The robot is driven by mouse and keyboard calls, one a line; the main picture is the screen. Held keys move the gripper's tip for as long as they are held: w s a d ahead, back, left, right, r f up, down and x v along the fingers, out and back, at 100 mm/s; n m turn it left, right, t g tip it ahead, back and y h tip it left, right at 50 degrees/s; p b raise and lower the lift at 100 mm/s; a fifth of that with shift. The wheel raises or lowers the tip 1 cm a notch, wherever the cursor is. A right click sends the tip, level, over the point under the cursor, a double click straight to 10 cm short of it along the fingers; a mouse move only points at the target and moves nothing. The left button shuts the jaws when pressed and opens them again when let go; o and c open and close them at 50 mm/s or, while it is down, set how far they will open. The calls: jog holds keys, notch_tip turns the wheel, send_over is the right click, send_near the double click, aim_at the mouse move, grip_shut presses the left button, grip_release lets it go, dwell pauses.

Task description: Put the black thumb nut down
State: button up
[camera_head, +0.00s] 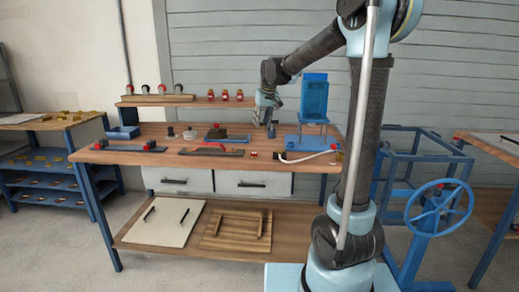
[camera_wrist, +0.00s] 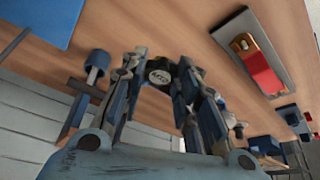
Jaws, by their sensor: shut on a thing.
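The black thumb nut (camera_wrist: 159,73) shows in the wrist view between the two fingers of my gripper (camera_wrist: 160,85). Its round dark face has light markings on it. My gripper is shut on it. Behind the nut the wooden bench top fills the view, and I cannot tell how far below it lies. In the head view my gripper (camera_head: 266,118) hangs over the workbench (camera_head: 160,131), left of the blue stand. The nut is too small to make out there.
A blue stand (camera_head: 314,97) is just right of my gripper. A red-handled tool on a plate (camera_head: 212,150) lies at the front, with a dark round thing (camera_head: 216,133) behind it. A shelf with small red-topped pieces (camera_head: 225,95) runs along the back. A white hose (camera_head: 306,156) lies front right.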

send_over(260, 149)
jog(key=f, duration=0.3)
jog(key=s+f, duration=0.1)
jog(key=f, duration=0.1)
jog(key=shift+d+f, duration=0.25)
jog(key=shift+d, duration=0.05)
jog(key=shift+f, duration=2.2)
jog(key=shift+f, duration=0.6)
jog(key=o, duration=1)
